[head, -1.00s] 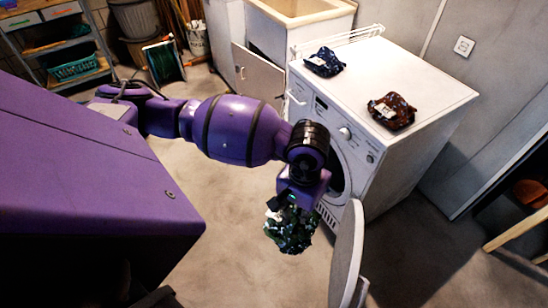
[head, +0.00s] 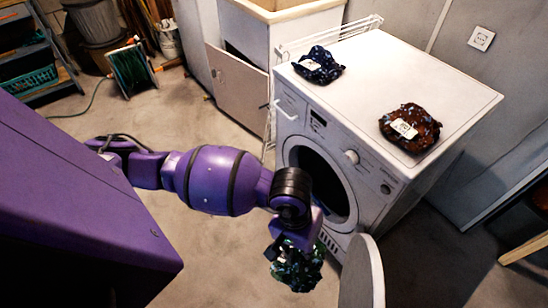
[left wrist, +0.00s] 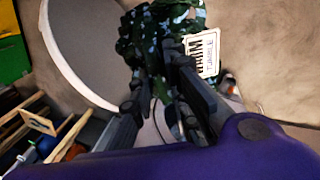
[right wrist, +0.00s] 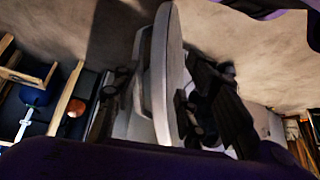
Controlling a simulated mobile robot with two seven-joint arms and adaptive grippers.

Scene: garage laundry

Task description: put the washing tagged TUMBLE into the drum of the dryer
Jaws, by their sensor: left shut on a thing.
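My left gripper (head: 288,240) is shut on a dark green patterned garment (head: 297,268), which hangs below it in front of the dryer (head: 345,118). In the left wrist view the garment (left wrist: 158,28) carries a white tag (left wrist: 203,52) reading TUMBLE. The dryer's round drum opening (head: 325,178) is uncovered and dark inside; my left arm hides its lower left edge. The dryer door (head: 363,275) stands swung open, right of the garment. In the right wrist view my right gripper (right wrist: 160,95) has its fingers apart, with the door (right wrist: 172,70) showing between them; contact is unclear.
A navy patterned garment (head: 319,65) and a brown-red patterned garment (head: 411,129), each with a pale tag, lie on the dryer top. A sink cabinet (head: 250,65) with an open door stands at the left. A wooden-legged piece (head: 525,247) is at the right.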

